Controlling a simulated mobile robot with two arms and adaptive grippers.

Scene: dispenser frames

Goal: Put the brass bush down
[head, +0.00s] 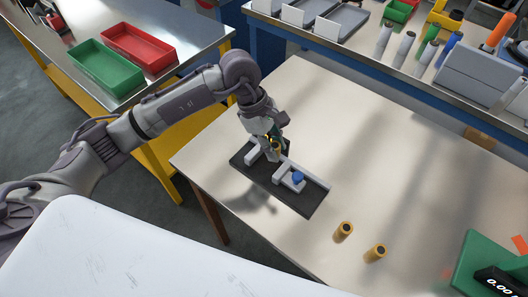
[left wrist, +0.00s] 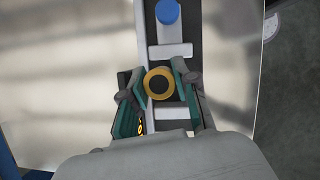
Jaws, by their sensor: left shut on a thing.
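My left gripper (head: 274,146) is shut on a brass bush (head: 276,152), which hangs upright between the fingers. In the left wrist view the bush (left wrist: 149,76) shows end-on as a gold ring with a dark bore, between the green finger pads (left wrist: 158,88). It is over the dark base (head: 307,203) with light grey rails and blocks. I cannot tell whether the bush touches the base. A blue round piece (head: 298,177) sits between the blocks beside it; it also shows in the left wrist view (left wrist: 167,12). My right gripper is not in view.
Two more brass bushes, a nearer one (head: 376,252) and another (head: 344,231), stand on the pale table (head: 400,160). A green scale with a dark display (head: 498,281) is at lower right. Red (head: 138,47) and green (head: 105,68) trays are on the left bench.

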